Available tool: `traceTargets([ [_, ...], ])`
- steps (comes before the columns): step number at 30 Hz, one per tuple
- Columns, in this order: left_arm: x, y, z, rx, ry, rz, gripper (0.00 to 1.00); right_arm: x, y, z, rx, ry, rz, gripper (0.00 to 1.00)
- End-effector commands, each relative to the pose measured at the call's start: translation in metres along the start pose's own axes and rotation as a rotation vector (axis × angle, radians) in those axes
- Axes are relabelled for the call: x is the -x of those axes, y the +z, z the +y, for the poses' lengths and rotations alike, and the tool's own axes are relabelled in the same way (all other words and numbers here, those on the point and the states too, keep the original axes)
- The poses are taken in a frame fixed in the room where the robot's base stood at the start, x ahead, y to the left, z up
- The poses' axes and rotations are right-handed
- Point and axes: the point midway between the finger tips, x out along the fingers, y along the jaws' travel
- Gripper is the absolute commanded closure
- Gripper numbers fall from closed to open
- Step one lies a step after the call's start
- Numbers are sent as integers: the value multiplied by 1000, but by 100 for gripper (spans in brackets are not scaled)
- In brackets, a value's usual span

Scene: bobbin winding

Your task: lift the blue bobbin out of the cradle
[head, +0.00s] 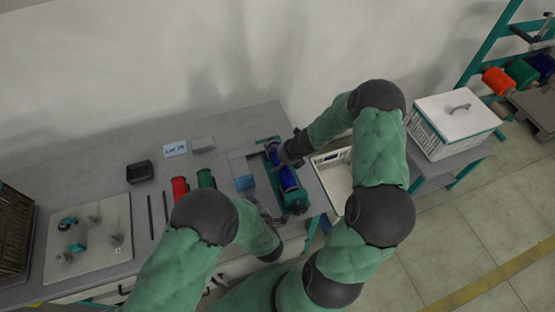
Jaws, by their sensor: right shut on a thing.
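The blue bobbin (287,179) lies lengthwise in the teal cradle (297,207) near the right end of the grey bench. My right gripper (284,158) reaches in from the right and is shut on the blue bobbin near its upper part; the fingers are small and partly hidden. I cannot tell whether the bobbin is clear of the cradle. My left gripper (264,211) is low over the bench, left of the cradle's lower end. It is mostly hidden by its own arm, and its opening is unclear.
A black box (139,172) and a lot card (175,149) lie farther left.

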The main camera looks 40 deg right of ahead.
Motion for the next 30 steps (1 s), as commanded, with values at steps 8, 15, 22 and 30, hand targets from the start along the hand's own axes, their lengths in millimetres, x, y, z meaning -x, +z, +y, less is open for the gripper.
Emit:
traceTargets([
  [8,-26,0,14,0,-1,1,100,-2,-4,0,-5,1,6,70],
  [15,-36,0,19,-1,-1,-1,100,-2,-4,0,-5,1,7,70],
  [22,-36,0,19,-2,-1,-1,100,-2,-4,0,-6,1,7,70],
  [30,-36,0,19,-2,-1,-1,100,-2,-4,0,-6,1,7,70],
])
